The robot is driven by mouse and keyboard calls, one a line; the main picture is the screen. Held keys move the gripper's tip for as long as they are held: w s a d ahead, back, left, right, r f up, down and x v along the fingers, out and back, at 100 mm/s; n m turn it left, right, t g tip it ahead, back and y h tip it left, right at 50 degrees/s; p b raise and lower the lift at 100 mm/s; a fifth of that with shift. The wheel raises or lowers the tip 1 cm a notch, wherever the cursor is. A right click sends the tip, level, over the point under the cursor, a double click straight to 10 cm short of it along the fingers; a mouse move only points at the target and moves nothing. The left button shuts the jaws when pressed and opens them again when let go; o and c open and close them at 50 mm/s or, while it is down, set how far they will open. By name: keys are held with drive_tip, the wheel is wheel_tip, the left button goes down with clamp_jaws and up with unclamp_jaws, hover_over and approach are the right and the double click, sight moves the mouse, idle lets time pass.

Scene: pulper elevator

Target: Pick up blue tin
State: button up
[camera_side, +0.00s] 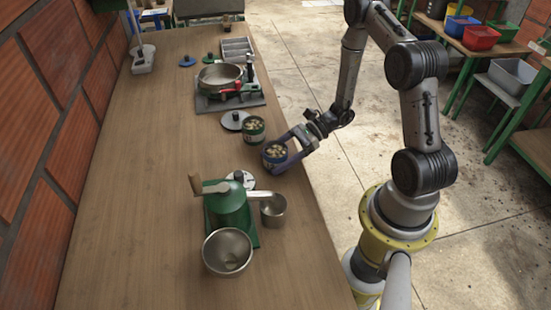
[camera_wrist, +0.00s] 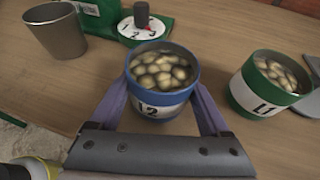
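The blue tin (camera_side: 274,157) stands near the right edge of the wooden table, filled with pale round pieces. In the wrist view the blue tin (camera_wrist: 158,101) has a white label reading L2 and sits between the two purple fingers. My gripper (camera_side: 287,149) reaches in from the right at the tin. In the wrist view my gripper (camera_wrist: 162,98) has one finger on each side of the tin, very close to its wall. I cannot tell whether the fingers touch it. The tin looks upright, and its base is partly hidden.
A green tin (camera_side: 254,129) labelled L1 stands close beside the blue tin. A numbered dial (camera_side: 240,180), a green hand-cranked machine (camera_side: 229,208), a metal cup (camera_side: 273,211) and a bowl (camera_side: 228,252) are nearby. A pan (camera_side: 220,77) stands farther back. The table's left side is clear.

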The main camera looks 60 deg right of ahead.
drive_tip(key=c, duration=0.8)
